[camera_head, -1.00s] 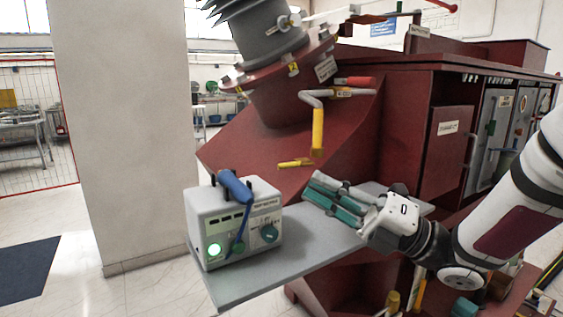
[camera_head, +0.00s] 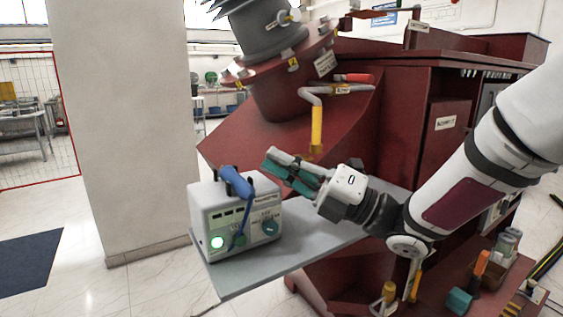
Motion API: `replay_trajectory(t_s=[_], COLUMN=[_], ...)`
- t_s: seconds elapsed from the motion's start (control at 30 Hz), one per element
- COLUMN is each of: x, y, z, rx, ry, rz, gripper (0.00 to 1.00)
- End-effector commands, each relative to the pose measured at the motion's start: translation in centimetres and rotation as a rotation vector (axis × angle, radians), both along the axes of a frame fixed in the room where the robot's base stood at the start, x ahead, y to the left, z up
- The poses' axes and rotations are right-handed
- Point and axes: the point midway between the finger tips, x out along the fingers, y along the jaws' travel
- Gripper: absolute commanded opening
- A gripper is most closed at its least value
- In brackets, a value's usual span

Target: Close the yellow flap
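A yellow handle part (camera_head: 316,128) hangs from a bent grey pipe with a red end, in front of the sloped maroon transformer body (camera_head: 225,140). A small yellow bit (camera_head: 315,149) shows at its lower end, just above my gripper. The rest of the low yellow piece on the slope is hidden behind my gripper. My gripper (camera_head: 270,163), with grey and teal fingers, points left in front of the slope, just below the yellow handle. Whether it touches the yellow part cannot be seen. Its finger gap is not clear, and I see nothing held.
A grey shelf (camera_head: 300,250) lies below my gripper. A white tester box (camera_head: 220,232) with a green light and a blue clamp (camera_head: 236,181) stands on it, close to my fingertips. A maroon cabinet is at the right, and small tools lie on a lower maroon ledge.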

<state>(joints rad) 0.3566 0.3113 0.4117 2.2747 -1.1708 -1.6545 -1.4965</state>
Motion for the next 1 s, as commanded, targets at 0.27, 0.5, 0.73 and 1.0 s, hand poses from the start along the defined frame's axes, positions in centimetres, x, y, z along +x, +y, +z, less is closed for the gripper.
replay_trajectory(t_s=[0.27, 0.5, 0.73, 1.0], x=[0.0, -0.2, -0.6, -1.0], y=[-0.1, -0.5, -1.5, -3.0], z=[-0.1, -0.2, -0.5, -0.3], rx=[-0.001, 0.0, -0.002, 0.0], ry=[-0.001, -0.004, -0.004, -0.003], rz=[0.01, 0.101, 0.28, 0.535], gripper=[0.0, 0.0, 0.0, 0.0])
